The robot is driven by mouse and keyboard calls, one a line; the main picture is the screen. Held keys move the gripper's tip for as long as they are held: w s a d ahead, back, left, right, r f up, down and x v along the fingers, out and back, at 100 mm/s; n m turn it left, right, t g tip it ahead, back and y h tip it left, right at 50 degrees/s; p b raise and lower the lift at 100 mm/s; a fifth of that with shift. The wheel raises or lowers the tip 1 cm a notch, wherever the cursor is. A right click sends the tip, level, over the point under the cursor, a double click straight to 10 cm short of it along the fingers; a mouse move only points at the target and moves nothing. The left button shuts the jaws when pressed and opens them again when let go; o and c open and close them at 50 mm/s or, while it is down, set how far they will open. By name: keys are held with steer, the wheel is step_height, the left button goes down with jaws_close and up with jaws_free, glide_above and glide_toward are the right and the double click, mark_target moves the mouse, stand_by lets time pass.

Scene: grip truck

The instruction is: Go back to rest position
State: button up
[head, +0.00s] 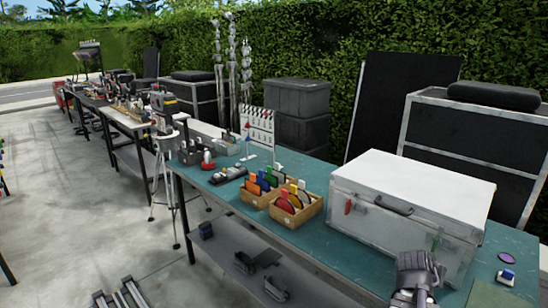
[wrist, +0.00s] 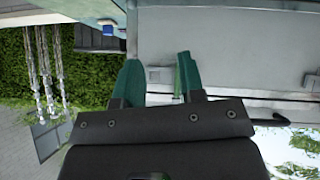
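My gripper (wrist: 158,66) shows in the wrist view as two green fingers on a dark body. The fingers are apart with nothing between them, so it is open and empty. Behind them is the grey metal wall of a case, seen upside down; I cannot tell how far it is from the fingertips. In the head view, a grey part of my arm shows at the lower right, in front of the silver case (head: 390,222). The fingers cannot be made out there.
The silver case stands shut on the teal bench top (head: 342,254). A round purple disc (head: 507,258) and a small blue-and-white item (head: 507,277) lie at the right end. Concrete floor is open at left.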

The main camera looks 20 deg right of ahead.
steer(key=w+a+f+n+g+y, duration=0.1)
steer(key=w+a+f+n+y, duration=0.1)
steer(key=a, duration=1.2)
steer(key=w+a+f+n+g+y, duration=0.1)
steer(key=w+a+n+y, duration=0.3)
steer(key=a, duration=1)
steer(key=w+a+f+n+g+y, duration=0.1)
steer(key=a+n, duration=0.5)
steer(key=a, duration=0.8)
steer(key=shift+w+f+y, duration=0.8)
steer(key=shift+w+y, duration=0.1)
steer(key=shift+y, duration=0.3)
steer(key=shift+o, duration=0.3)
